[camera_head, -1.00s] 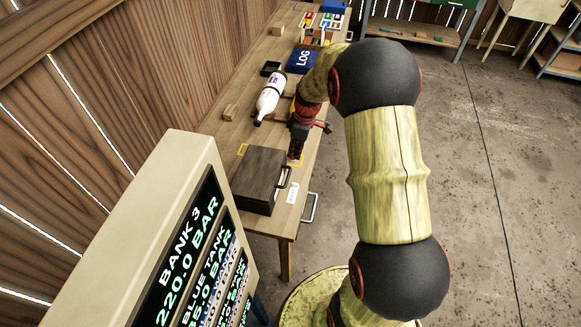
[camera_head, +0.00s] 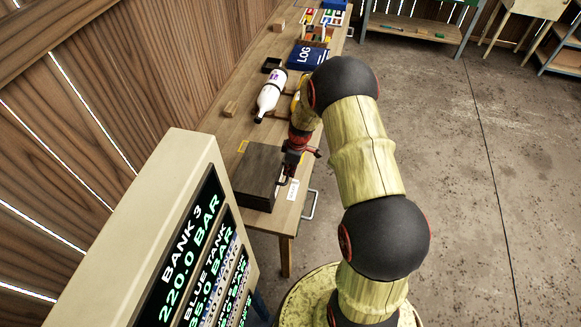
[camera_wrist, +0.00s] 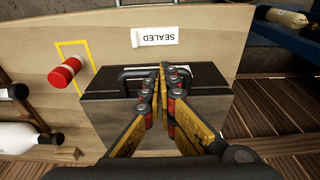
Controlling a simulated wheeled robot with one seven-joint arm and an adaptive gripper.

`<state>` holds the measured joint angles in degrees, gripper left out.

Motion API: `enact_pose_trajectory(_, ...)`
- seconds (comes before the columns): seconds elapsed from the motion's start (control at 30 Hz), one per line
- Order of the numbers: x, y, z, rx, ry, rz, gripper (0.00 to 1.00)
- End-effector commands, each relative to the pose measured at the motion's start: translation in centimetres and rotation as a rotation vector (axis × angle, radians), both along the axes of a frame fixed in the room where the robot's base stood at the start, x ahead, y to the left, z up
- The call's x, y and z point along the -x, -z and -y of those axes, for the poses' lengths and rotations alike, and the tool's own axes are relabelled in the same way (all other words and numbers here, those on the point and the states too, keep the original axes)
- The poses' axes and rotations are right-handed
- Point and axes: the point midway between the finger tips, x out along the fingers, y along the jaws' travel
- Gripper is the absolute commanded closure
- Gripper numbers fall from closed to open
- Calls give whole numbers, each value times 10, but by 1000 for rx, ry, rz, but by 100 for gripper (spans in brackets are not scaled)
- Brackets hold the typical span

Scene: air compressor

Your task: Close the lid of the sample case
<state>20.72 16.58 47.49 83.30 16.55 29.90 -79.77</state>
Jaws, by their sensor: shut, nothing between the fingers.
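The sample case (camera_head: 258,170) is a dark box on the near end of the wooden table. Its top looks flat and down in the head view, but I cannot tell whether the lid is fully shut. The case also shows in the wrist view (camera_wrist: 215,110), with a dark handle (camera_wrist: 127,75) on its side by the label. My gripper (camera_head: 285,180) is at the handle side of the case. Its fingers are together and empty in the wrist view (camera_wrist: 161,70), over the middle of the handle and hiding part of it. I cannot tell whether they touch the case.
A SEALED label (camera_wrist: 155,38) lies on the table by the handle, near a yellow outline (camera_wrist: 72,48) and a red cylinder (camera_wrist: 65,72). A white bottle (camera_head: 270,96) and a blue LOG book (camera_head: 308,57) lie farther back. A display panel (camera_head: 190,235) stands in front.

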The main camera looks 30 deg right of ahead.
Motion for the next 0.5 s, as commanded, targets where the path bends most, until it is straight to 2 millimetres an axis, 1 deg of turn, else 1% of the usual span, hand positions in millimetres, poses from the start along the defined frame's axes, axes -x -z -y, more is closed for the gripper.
enact_pose_trajectory(0.33,0,1,0,0,0,0,100)
enact_pose_trajectory(0.5,0,11,0,0,0,0,100)
